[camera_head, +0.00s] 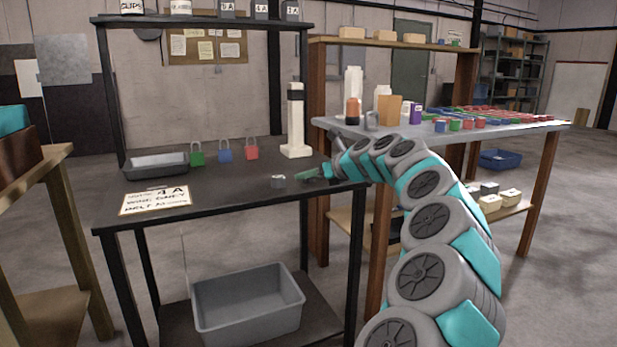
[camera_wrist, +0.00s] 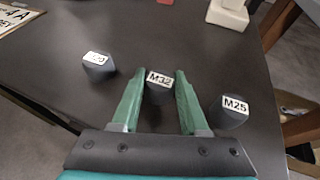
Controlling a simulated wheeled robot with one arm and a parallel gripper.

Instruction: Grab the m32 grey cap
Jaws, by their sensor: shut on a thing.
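The M32 grey cap (camera_wrist: 159,92) stands on the dark table between the two green fingers of my gripper (camera_wrist: 154,100) in the wrist view. Its white label reads M32 and faces up. The fingers are closed against its sides. In the head view my gripper (camera_head: 312,174) is low over the right part of the dark table, and the cap in it is hard to make out. A grey cap marked M25 (camera_wrist: 232,110) stands just right of the fingers. Another grey cap (camera_wrist: 98,66) stands to the left, its label hard to read.
The dark table (camera_head: 225,185) also bears a grey tray (camera_head: 155,165), green, blue and red padlocks (camera_head: 224,152), a white post (camera_head: 296,125) and a sign card (camera_head: 155,200). A grey bin (camera_head: 248,305) sits below. A second table (camera_head: 450,135) with many small parts stands at right.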

